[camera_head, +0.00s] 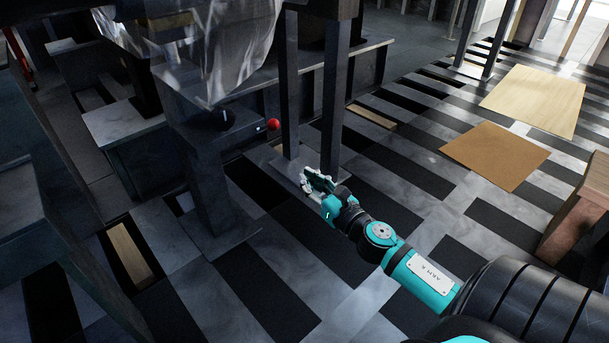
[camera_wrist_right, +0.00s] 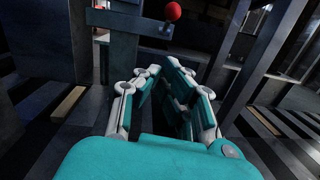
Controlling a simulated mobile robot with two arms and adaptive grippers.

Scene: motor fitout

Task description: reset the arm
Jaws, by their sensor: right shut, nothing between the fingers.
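My right arm reaches in from the lower right of the head view. Its gripper (camera_head: 309,184) is in front of the dark upright posts, low over the striped floor. In the right wrist view the gripper's fingers (camera_wrist_right: 165,75) lean in towards each other with nothing between them. A lever with a red ball knob (camera_head: 273,124) sticks out from a dark stand, up and to the left of the gripper in the head view. The red knob also shows at the top of the right wrist view (camera_wrist_right: 172,12), beyond the fingertips. My left gripper is not in view.
Two dark posts (camera_head: 333,100) stand just behind the gripper. A grey pedestal (camera_head: 205,160) is to the left, under a hanging clear plastic sheet (camera_head: 220,60). A brown board (camera_head: 495,156) and a pale board (camera_head: 533,100) lie on the right. A wooden block (camera_head: 590,205) stands at the right edge.

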